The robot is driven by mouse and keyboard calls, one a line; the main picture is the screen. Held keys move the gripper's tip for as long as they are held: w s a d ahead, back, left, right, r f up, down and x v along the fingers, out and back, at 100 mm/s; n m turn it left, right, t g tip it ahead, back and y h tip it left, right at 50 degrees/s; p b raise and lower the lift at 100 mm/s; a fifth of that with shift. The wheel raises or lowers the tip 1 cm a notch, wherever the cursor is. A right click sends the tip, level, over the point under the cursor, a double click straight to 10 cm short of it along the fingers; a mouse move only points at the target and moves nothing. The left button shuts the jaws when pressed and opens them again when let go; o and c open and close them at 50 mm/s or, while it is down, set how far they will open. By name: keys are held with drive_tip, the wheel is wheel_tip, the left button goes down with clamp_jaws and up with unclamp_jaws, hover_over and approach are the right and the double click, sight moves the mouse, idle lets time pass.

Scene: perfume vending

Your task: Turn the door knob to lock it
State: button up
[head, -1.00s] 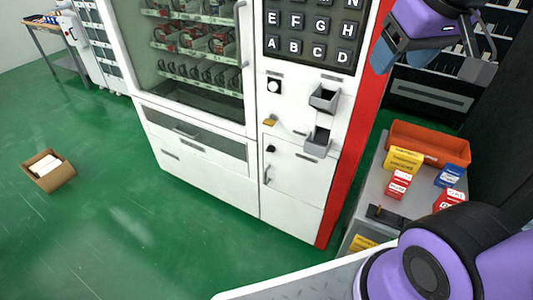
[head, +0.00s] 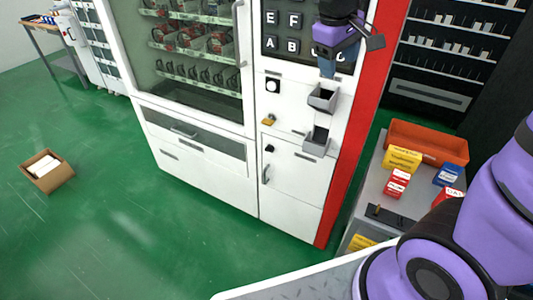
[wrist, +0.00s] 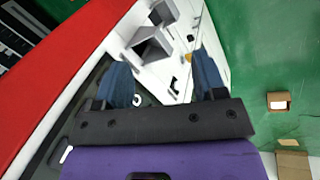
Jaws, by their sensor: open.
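The white vending machine (head: 290,205) has a small lower door with a small black knob (head: 269,148) near its upper left corner and a dark handle (head: 265,174) below the knob. The knob also shows small in the wrist view (wrist: 188,57). My gripper (head: 328,66) is in front of the letter keypad, above and to the right of the knob and well apart from it. In the wrist view my gripper's (wrist: 165,77) two blue fingers are spread apart with nothing between them in grip.
Two grey open bins (head: 322,98) jut from the panel just below my gripper. A gold piece (head: 268,121) sticks out above the knob. A grey table (head: 405,205) with an orange tray (head: 428,142) and several boxes stands at right.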

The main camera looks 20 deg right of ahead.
drive_tip(key=w+a+f+n+h, duration=0.35)
drive_tip(key=w+f, duration=0.55)
drive_tip(key=f, duration=0.3)
drive_tip(key=w+a+f+n+h, duration=0.4)
drive_tip(key=w+f, duration=0.4)
drive_tip(key=f, duration=0.4)
drive_tip(key=w+a+f+n+t+h, duration=0.2)
drive_tip(key=f+n, duration=0.1)
drive_tip(key=f, duration=0.4)
drive_tip(key=w+a+f+n+t+h, duration=0.1)
drive_tip(key=w+a+f+n+t, duration=0.1)
drive_tip(key=f+n, duration=0.3)
drive_tip(key=n+t, duration=0.7)
drive_tip(key=n, duration=0.1)
approach(268, 151)
drive_tip(key=shift+m+y, duration=0.25)
drive_tip(key=shift+y, duration=0.2)
drive_tip(key=x, duration=0.9)
drive_tip(key=shift+s+r, duration=0.1)
drive_tip(key=shift+r, duration=0.25)
drive_tip(key=c, duration=0.9)
